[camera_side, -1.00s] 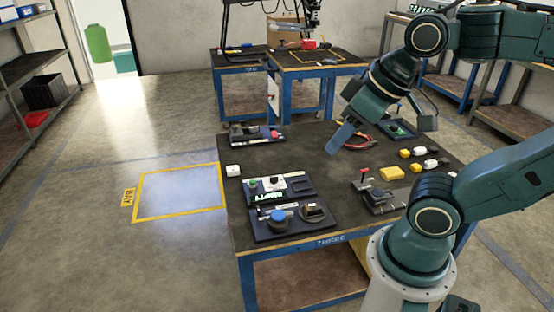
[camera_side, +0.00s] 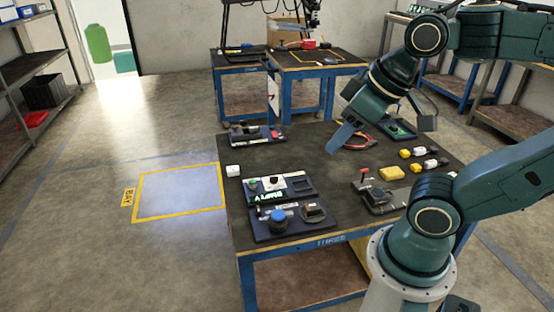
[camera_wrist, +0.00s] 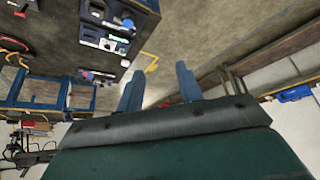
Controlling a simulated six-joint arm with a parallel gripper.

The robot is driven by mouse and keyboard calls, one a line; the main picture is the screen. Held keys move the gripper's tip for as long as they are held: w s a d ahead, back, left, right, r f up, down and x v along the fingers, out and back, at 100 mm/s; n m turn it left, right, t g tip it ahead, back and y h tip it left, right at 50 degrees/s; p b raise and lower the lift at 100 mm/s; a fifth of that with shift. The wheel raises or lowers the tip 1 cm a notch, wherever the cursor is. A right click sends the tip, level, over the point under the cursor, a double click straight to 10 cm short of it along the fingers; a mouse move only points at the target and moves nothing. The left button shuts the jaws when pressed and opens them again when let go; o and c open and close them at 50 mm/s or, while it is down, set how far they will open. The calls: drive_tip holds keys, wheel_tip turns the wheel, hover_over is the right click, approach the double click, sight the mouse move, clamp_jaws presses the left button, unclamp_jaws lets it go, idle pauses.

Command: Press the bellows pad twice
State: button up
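My gripper (camera_side: 347,137) hangs above the back middle of the worktable (camera_side: 255,165), tilted down to the left and apart from everything. Its two fingers stand apart and empty in the wrist view (camera_wrist: 160,88). No part is clearly marked as the bellows pad. The front-left panel carries a blue round cap (camera_side: 278,217) and a dark block-like part (camera_side: 313,212); I cannot tell which, if either, is the pad. The blue cap also shows in the wrist view (camera_wrist: 128,22). Behind it, another panel has a green lit display (camera_side: 267,196), seen in the wrist view too (camera_wrist: 118,39).
A red-handled lever unit (camera_side: 372,195), a yellow block (camera_side: 392,173) and small yellow-and-white parts (camera_side: 418,152) lie to the right. A red cable (camera_side: 356,141) lies near my gripper. The table's middle is clear.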

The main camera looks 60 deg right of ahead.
drive_tip(key=shift+c, duration=0.3)
drive_tip(key=c, duration=0.7)
drive_tip(key=shift+w+d+f+m, duration=0.2)
drive_tip(key=shift+w+m, duration=0.1)
drive_tip(key=shift+w, duration=0.4)
clamp_jaws()
drive_tip(key=w+d+f+m+g+h, duration=0.1)
drive_tip(key=w+d+f+m, duration=0.3)
drive_tip(key=w+f, duration=0.4)
drive_tip(key=w+d+f+m+g+h, duration=0.1)
drive_tip(key=w+d+f+m, duration=0.3)
drive_tip(key=f, duration=1.3)
drive_tip(key=w+d+g, duration=0.1)
drive_tip(key=w+d, duration=0.2)
drive_tip(key=w, duration=0.2)
drive_tip(key=shift+d+f, duration=0.15)
drive_tip(key=shift+f, duration=0.05)
